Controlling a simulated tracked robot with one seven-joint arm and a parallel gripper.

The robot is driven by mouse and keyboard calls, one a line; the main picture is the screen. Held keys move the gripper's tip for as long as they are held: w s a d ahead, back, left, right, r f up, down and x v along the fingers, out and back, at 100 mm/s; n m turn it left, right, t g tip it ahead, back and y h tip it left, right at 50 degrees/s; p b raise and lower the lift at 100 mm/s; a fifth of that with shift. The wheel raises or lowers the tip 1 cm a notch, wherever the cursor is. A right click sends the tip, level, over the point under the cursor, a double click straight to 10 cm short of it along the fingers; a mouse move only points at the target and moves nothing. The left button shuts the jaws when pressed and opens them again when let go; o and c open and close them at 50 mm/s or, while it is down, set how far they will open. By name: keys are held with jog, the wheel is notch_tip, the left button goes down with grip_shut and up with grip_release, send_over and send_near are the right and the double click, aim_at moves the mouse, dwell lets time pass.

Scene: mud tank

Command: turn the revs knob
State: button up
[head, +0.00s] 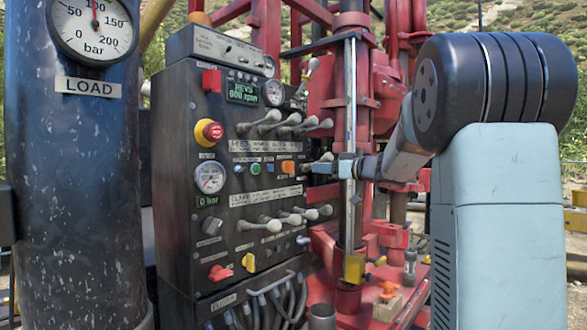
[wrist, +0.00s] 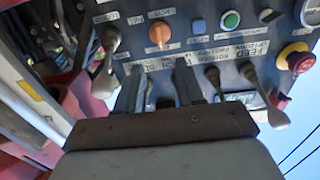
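The dark control panel (head: 225,130) stands left of my arm. Its green display (head: 242,92) reads REVS 600 rpm. An orange knob (head: 288,167) sits at the panel's right side, between two rows of levers; its label is too small to read surely, so I cannot confirm that it is the revs knob. In the wrist view the orange knob (wrist: 159,34) lies ahead of the gap between my fingers, apart from them. My gripper (head: 312,168) is close to the panel, just right of this knob. In the wrist view my gripper (wrist: 160,88) is open, its two fingers spread.
Grey levers stick out above (head: 290,125) and below (head: 285,218) the orange knob. A lever (wrist: 111,48) stands left of my fingers in the wrist view, others right. A red-and-yellow stop button (head: 208,132) is at the panel's left. A red drill mast (head: 350,100) stands behind my gripper.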

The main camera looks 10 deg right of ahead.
aim_at(293, 167)
jog(key=x, duration=1.1)
jog(key=shift+w+a+f, duration=0.1)
jog(key=shift+w+a, duration=0.1)
jog(key=shift+w, duration=0.05)
jog(key=shift+c, duration=0.4)
grip_shut()
jog(key=shift+a, duration=0.25)
jog(key=shift+d, duration=0.15)
